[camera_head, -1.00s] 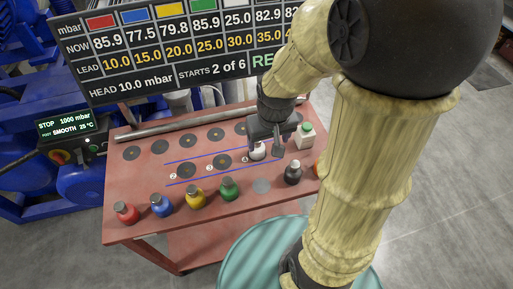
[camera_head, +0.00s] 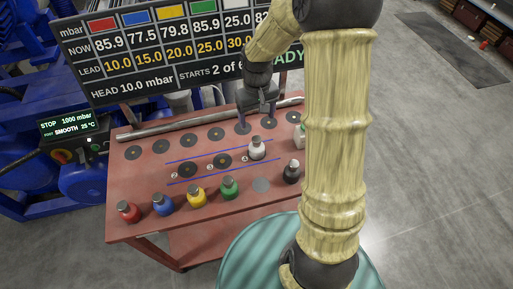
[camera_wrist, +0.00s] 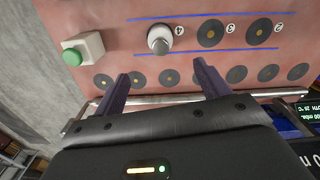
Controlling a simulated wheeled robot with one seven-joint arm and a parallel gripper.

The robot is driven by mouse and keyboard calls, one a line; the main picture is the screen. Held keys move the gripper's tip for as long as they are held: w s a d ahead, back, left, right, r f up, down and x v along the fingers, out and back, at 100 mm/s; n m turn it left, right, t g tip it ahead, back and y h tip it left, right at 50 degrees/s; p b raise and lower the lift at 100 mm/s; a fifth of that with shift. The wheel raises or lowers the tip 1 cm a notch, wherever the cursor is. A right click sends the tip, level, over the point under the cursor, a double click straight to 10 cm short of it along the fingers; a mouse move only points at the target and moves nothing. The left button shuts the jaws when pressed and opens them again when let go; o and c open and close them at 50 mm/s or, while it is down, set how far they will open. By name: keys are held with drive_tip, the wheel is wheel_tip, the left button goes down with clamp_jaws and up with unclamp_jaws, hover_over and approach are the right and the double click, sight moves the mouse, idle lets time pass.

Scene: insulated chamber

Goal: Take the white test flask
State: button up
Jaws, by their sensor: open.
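The white flask (camera_head: 257,148) stands upright on the red table (camera_head: 140,212), between the two blue lines, at the spot by number 4. It also shows in the wrist view (camera_wrist: 160,39), with a grey cap on top. My gripper (camera_head: 257,122) is open and empty, above the back row of dark discs and behind the flask. In the wrist view, the fingers (camera_wrist: 160,88) are spread apart, and the flask lies beyond their tips, touching neither.
Red, blue, yellow and green flasks (camera_head: 229,188) stand along the front edge. A black flask (camera_head: 292,171) stands front right. A pale box with a green button (camera_wrist: 82,49) stands beside the white flask. A grey rail and a display board (camera_head: 170,50) are behind.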

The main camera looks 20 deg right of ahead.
sight(257, 145)
wheel_tip(257, 145, down, 10)
drive_tip(key=shift+f+p, duration=0.2)
drive_tip(key=shift+p, duration=0.45)
drive_tip(key=shift+w+f+p, duration=0.1)
drive_tip(key=shift+f+p, duration=0.8)
drive_tip(key=shift+f, duration=1.7)
drive_tip(key=c, duration=1.2)
drive_tip(key=shift+c, duration=0.2)
drive_tip(key=shift+r, duration=0.15)
